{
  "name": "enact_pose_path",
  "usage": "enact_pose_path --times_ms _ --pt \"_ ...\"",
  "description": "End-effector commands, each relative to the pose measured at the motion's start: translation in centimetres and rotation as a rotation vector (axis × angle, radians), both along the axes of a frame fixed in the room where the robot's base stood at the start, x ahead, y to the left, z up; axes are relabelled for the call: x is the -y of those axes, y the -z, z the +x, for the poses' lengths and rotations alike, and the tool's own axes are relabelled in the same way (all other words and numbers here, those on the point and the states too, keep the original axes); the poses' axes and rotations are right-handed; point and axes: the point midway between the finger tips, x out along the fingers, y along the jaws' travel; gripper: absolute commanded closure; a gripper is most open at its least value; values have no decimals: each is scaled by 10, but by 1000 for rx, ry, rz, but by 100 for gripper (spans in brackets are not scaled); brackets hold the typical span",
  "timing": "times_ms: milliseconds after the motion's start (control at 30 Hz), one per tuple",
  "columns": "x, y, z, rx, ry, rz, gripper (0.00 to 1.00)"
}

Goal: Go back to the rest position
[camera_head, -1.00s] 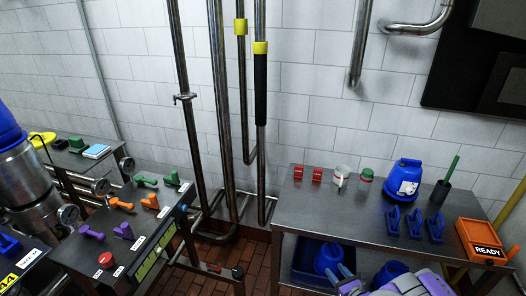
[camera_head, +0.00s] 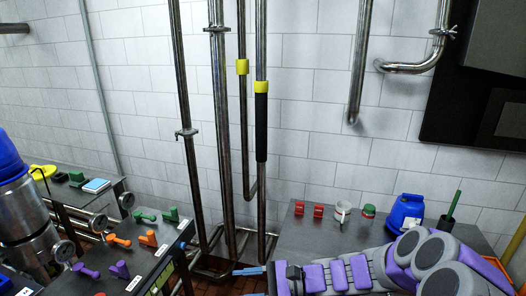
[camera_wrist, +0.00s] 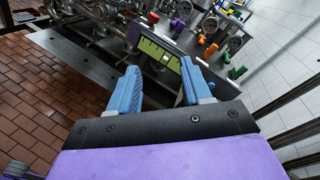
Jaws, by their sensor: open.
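My gripper (camera_wrist: 160,88) shows in the wrist view with two blue fingers spread apart and nothing between them. In the head view my grey and purple arm reaches in from the lower right, and the blue fingertips (camera_head: 250,271) show at the bottom middle, above the floor between the two benches. The gripper touches no object that I can see. In the wrist view the valve panel with its green display (camera_wrist: 160,56) lies beyond the fingers.
The left bench holds purple, orange and green valve handles (camera_head: 147,238). Vertical steel pipes (camera_head: 222,130) stand at the wall. The right bench (camera_head: 325,235) carries red blocks (camera_head: 318,210), a white cup (camera_head: 342,210) and a blue jug (camera_head: 405,212). My arm covers its front part.

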Motion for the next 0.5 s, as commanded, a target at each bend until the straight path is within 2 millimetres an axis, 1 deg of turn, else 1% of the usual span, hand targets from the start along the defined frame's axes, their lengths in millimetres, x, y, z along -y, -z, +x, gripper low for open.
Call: enact_pose_path --times_ms 33,133,233,367,400,500 --pt "-6 -8 -19 40 -59 -40 51" --pt "-12 -17 -55 107 -166 -119 51" --pt "-11 -22 -88 176 -264 -208 51" --pt "-4 -22 -129 258 -386 -332 51" --pt "0 -22 -141 281 -421 -372 51" --pt "14 -19 -168 339 -503 -478 51"
